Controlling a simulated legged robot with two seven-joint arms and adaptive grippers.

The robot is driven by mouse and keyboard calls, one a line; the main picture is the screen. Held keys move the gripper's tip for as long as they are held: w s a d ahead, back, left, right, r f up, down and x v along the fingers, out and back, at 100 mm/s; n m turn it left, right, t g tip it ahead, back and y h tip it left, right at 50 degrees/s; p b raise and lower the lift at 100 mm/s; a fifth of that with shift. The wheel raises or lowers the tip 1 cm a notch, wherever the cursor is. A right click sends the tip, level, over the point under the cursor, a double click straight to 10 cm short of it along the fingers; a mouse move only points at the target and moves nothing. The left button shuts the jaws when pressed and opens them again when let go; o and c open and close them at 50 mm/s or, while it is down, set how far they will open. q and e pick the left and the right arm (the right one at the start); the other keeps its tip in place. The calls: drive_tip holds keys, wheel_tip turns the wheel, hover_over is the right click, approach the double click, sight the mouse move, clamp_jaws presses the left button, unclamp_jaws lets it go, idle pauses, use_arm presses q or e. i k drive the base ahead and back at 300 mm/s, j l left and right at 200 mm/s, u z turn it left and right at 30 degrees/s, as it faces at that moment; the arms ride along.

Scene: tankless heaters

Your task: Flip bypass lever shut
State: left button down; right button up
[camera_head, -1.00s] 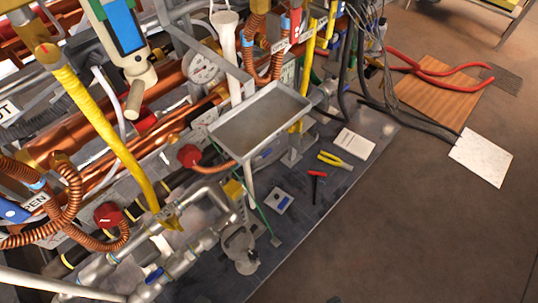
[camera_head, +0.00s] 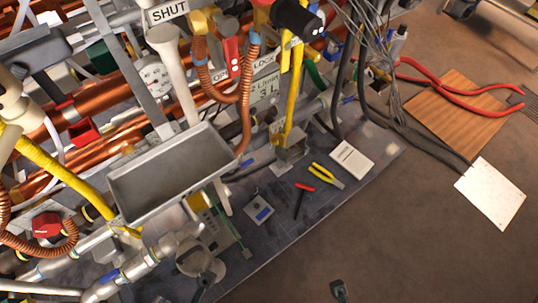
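I cannot tell for sure which part is the bypass lever. A SHUT label (camera_head: 167,12) shows at the top, above a white upright pipe (camera_head: 174,75). A partly hidden OPEN label (camera_head: 220,75) and a LOCK label (camera_head: 265,62) sit to its right, near a red tag-like part (camera_head: 231,55). A black cylindrical part (camera_head: 297,17) is at the top edge. A small dark tip (camera_head: 339,290) stands at the bottom edge, apart from the pipework; it may be my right gripper, but its fingers cannot be made out. My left gripper is not in view.
A grey metal tray (camera_head: 172,178) juts out before the copper pipes. Coiled copper hoses and a yellow pipe (camera_head: 292,95) crowd the heater. Pliers (camera_head: 328,175) and a white booklet (camera_head: 352,160) lie on the dark mat (camera_head: 310,228). Brown floor at lower right is clear.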

sight(247, 163)
drive_tip(key=i+l, duration=0.15)
drive_tip(key=l, duration=0.25)
drive_tip(key=i+l+u, duration=0.1)
drive_tip(key=l, duration=0.3)
drive_tip(key=i+l+u, duration=0.1)
drive_tip(key=i+l, duration=0.15)
drive_tip(key=l, duration=0.2)
drive_tip(key=i+l, duration=0.1)
drive_tip(key=l, duration=0.3)
drive_tip(key=i+l+u, duration=0.1)
drive_tip(key=l, duration=0.35)
drive_tip(key=i, duration=0.05)
